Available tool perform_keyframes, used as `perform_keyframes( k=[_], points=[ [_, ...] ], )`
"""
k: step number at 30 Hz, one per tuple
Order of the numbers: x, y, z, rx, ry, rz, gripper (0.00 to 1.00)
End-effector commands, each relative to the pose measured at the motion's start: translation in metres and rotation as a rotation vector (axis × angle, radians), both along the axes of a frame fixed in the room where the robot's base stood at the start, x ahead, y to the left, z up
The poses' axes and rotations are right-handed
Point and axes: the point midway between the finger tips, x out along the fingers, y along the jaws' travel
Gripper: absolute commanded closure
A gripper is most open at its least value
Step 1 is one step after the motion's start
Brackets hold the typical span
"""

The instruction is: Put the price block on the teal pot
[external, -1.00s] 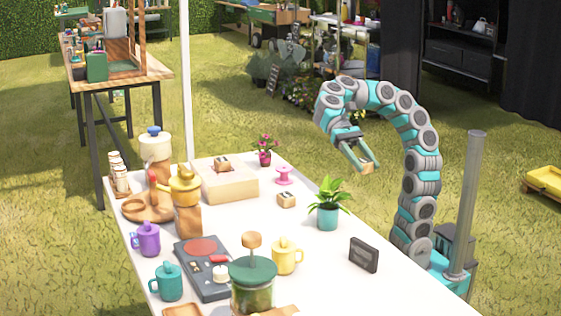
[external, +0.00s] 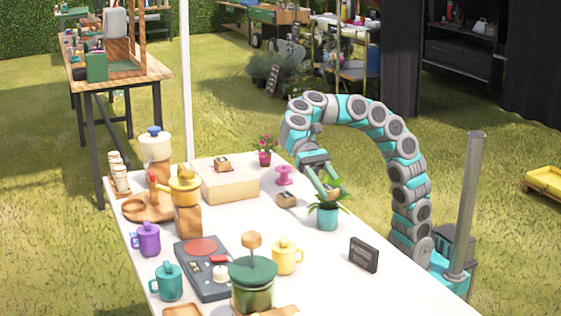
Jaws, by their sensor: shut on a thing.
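The teal pot (external: 328,219) stands upright on the white table and holds a green leafy plant (external: 318,207). My gripper (external: 332,191) points down right over this plant, among or in front of its upper leaves. It is shut on a small wooden block (external: 334,190), which I take to be the price block. The block is mostly hidden by the fingers and leaves, and I cannot tell whether it touches the plant or the pot. A similar small wooden block (external: 286,200) lies on the table left of the pot, and another (external: 222,164) sits on a pale wooden box (external: 230,187).
A pink stand (external: 284,174) and a pink-flowered pot (external: 265,157) are behind the teal pot. A dark block (external: 364,255) stands to its front right. A yellow mug (external: 285,256) and green-lidded jar (external: 252,284) are at the front. The table's right edge is fairly clear.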

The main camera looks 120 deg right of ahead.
Motion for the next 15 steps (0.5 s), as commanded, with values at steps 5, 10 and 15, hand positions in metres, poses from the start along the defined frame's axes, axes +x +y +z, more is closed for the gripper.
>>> perform_keyframes(
  k=[5, 10, 15],
  points=[
    [0.0, 0.0, -0.021, 0.0, 0.0, 0.0, 1.0],
    [0.0, 0.0, -0.021, 0.0, -0.002, -0.001, 1.0],
    [0.0, 0.0, -0.023, 0.0, 0.001, -0.001, 1.0]
  ],
)
